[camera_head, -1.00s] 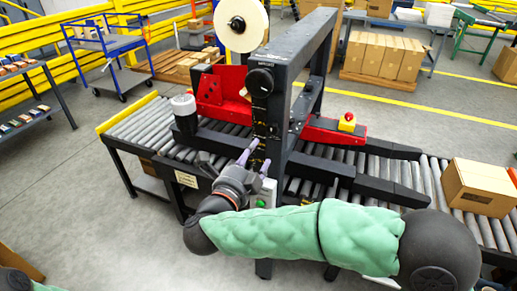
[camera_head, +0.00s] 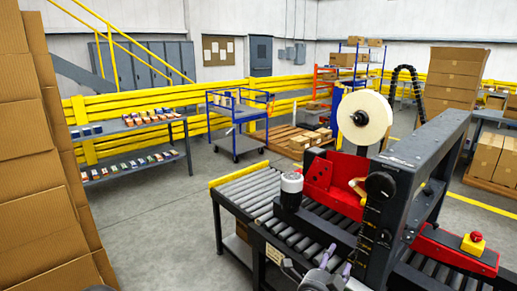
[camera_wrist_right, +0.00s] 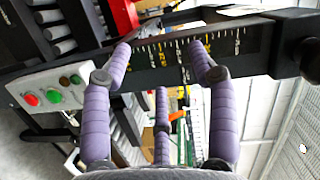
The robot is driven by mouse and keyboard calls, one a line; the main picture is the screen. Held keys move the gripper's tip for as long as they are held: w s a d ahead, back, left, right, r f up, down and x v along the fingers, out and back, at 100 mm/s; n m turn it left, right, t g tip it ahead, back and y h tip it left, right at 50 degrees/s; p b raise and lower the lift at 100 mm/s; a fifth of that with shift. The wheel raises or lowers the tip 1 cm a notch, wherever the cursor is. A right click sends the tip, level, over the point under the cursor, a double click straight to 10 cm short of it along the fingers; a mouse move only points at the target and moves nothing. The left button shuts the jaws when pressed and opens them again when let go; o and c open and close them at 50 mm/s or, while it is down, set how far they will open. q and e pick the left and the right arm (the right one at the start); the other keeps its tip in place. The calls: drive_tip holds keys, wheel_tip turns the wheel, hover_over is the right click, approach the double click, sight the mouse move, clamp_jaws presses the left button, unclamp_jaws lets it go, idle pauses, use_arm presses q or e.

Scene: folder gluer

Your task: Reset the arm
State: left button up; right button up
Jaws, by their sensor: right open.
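My right gripper (camera_head: 337,263) shows at the bottom of the head view, in front of the folder gluer's dark upright (camera_head: 378,235). Most of its arm is below the frame. In the right wrist view its purple fingers (camera_wrist_right: 161,65) are spread apart, open and empty, with the machine's scale-marked dark bar (camera_wrist_right: 165,55) behind them. I cannot tell whether a fingertip touches the bar. My left gripper is out of view.
A control panel (camera_wrist_right: 55,92) with red and green buttons is close to the fingers. The roller conveyor (camera_head: 255,193) and tape roll (camera_head: 364,118) are ahead. Stacked cartons (camera_head: 40,170) stand at left. The floor between the shelf (camera_head: 125,130) and conveyor is clear.

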drive_tip(key=w+a+f+n+g+y+p, duration=0.1)
drive_tip(key=w+a+f+n+y, duration=0.2)
drive_tip(key=f, duration=0.5)
drive_tip(key=a+f+n+y, duration=0.1)
drive_tip(key=f+n+y, duration=0.2)
drive_tip(key=f+n, duration=0.4)
drive_tip(key=s+a+f+n+g+y+p, duration=0.1)
drive_tip(key=s+f+g+y, duration=0.1)
drive_tip(key=f, duration=0.5)
drive_tip(key=s+a+f+n+g+y, duration=0.1)
drive_tip(key=s+f+n+g+y, duration=0.15)
drive_tip(key=f, duration=0.45)
drive_tip(key=s+a+f+n+g+y+p, duration=0.1)
drive_tip(key=s+a+f+n+g, duration=0.1)
drive_tip(key=s+f+g, duration=0.2)
drive_tip(key=s+a+f+n+g+y+p, duration=0.1)
drive_tip(key=s+a+f+n+g+y, duration=0.1)
drive_tip(key=s+f, duration=0.8)
drive_tip(key=s+n+g, duration=0.1)
drive_tip(key=s+g, duration=0.1)
drive_tip(key=s, duration=0.6)
drive_tip(key=shift+s+a+f, duration=0.15)
drive_tip(key=shift+a, duration=0.2)
drive_tip(key=shift+n+y, duration=0.25)
drive_tip(key=c, duration=0.4)
drive_tip(key=shift+d, duration=0.15)
